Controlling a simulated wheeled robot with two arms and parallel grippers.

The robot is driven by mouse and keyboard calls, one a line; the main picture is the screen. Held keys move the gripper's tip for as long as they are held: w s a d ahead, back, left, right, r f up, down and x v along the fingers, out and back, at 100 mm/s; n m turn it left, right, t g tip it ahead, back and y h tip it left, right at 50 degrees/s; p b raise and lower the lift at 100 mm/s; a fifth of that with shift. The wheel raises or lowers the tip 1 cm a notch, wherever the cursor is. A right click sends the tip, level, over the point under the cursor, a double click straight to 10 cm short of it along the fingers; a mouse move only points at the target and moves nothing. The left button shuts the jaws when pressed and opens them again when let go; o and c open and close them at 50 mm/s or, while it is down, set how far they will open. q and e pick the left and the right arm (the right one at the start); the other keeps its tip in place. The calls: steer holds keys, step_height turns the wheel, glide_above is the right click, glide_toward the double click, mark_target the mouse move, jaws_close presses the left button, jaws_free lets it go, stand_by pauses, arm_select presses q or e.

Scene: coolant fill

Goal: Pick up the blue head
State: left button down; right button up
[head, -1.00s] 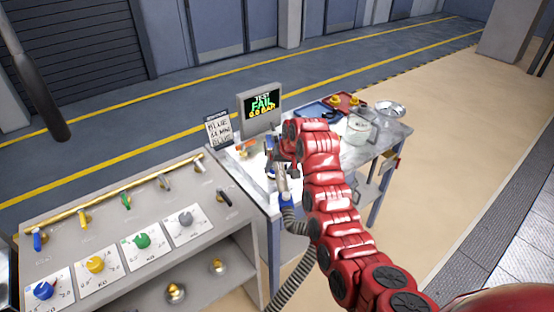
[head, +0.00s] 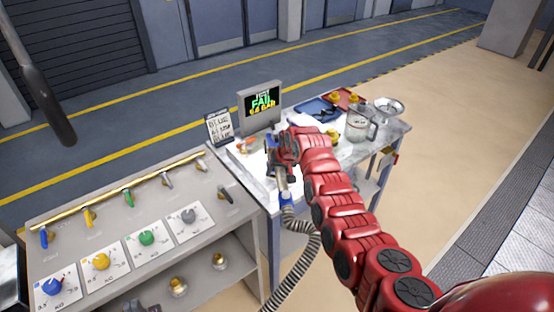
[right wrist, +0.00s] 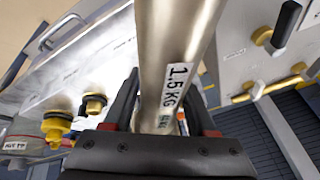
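A silver cylindrical head with a blue collar (head: 285,198) is at my right gripper (head: 277,160), over the near left part of the white table in the head view. A ribbed grey hose (head: 303,228) hangs from its lower end. In the right wrist view the silver body (right wrist: 178,60), labelled "1.5 KG", passes between the dark fingers of my right gripper (right wrist: 160,115), which appear shut on it. The red arm hides part of the head.
A glass jug (head: 359,122), a metal bowl (head: 389,106) and a red tray (head: 352,95) are farther right. A grey bench (head: 125,225) with coloured knobs stands left.

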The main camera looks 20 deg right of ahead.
jaws_close()
steer(key=shift+r, duration=0.1)
stand_by(1.0)
